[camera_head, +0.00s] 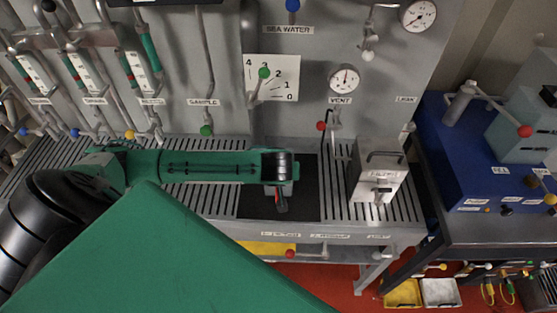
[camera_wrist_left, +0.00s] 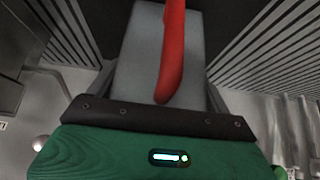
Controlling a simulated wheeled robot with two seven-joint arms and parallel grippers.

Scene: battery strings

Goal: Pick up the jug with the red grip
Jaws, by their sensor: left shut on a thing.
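The red grip of the jug (camera_wrist_left: 172,50) stands out in the left wrist view, in front of the jug's grey body (camera_wrist_left: 138,65). In the head view the jug is mostly hidden under my left gripper (camera_head: 281,190); only a small grey and red part shows near the fingertips. My left gripper is shut on the jug, over the dark panel of the slotted bench. The exact contact of the fingers is hidden. My right gripper is in neither view.
The slotted metal bench (camera_head: 390,213) has a steel box with a handle (camera_head: 378,178) to the right of the gripper. A grey wall panel with gauges (camera_head: 344,78) and coloured valves rises behind. A blue bench (camera_head: 450,170) stands at the right.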

